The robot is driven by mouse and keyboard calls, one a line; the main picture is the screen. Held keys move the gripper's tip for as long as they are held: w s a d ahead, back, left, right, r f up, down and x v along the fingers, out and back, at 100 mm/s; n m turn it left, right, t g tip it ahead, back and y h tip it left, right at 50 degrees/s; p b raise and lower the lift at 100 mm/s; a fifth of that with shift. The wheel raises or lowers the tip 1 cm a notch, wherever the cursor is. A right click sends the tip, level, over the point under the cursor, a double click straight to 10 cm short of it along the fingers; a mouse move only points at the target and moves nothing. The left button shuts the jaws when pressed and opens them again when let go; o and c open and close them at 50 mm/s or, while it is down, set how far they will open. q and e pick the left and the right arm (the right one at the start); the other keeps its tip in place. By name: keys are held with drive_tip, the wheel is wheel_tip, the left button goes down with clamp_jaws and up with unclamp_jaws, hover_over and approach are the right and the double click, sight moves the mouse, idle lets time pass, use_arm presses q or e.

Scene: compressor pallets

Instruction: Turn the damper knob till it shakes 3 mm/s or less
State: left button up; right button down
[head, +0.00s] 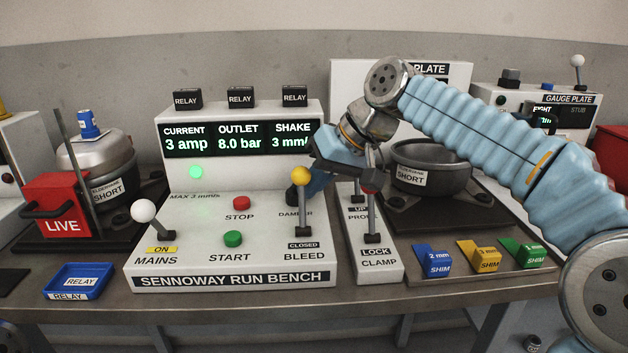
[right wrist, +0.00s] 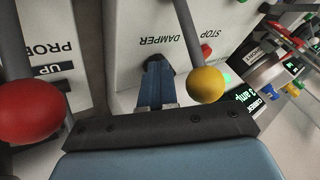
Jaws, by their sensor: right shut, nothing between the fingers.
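The damper knob (head: 292,194) is a dark knob above the DAMPER label, mostly hidden behind the yellow-balled bleed lever (head: 302,200). In the right wrist view the knob (right wrist: 154,61) shows just past the fingertips. My right gripper (head: 312,190) is shut and empty, its blue fingers pointing down at the knob; I cannot tell whether they touch it. The SHAKE readout (head: 291,143) shows 3 mm/s, its end partly covered by my gripper. The panel is marked MAX 3 mm/s. My left gripper is not in view.
The yellow bleed ball (right wrist: 206,85) stands close beside my fingers. The red-balled lever (right wrist: 30,110) is on their other side. The white mains lever (head: 145,212), red stop button (head: 241,203) and green start button (head: 233,238) are further left. Shims (head: 478,257) lie at the right.

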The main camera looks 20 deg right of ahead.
drive_tip(key=shift+s+a, duration=0.15)
drive_tip(key=shift+a, duration=0.1)
idle(0.6)
